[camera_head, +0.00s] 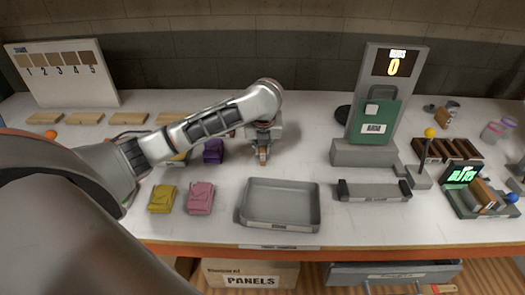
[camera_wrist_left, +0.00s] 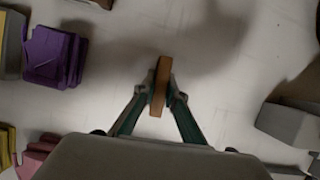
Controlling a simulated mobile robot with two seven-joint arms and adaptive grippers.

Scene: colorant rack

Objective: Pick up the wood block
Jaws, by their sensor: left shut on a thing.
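My left gripper (camera_head: 262,150) points down at the middle of the white table, behind the grey tray. In the left wrist view the fingertips (camera_wrist_left: 161,92) are shut on a thin brown wood block (camera_wrist_left: 160,72), one finger on each side of it. In the head view the wood block (camera_head: 263,155) shows as a small orange-brown piece between the fingers. Whether it touches the table I cannot tell. My right gripper is not in view.
A grey tray (camera_head: 245,228) stands in front. Several flat wood pieces (camera_head: 86,118) line the back left. A grey stand with a green panel (camera_head: 378,118) is at right.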

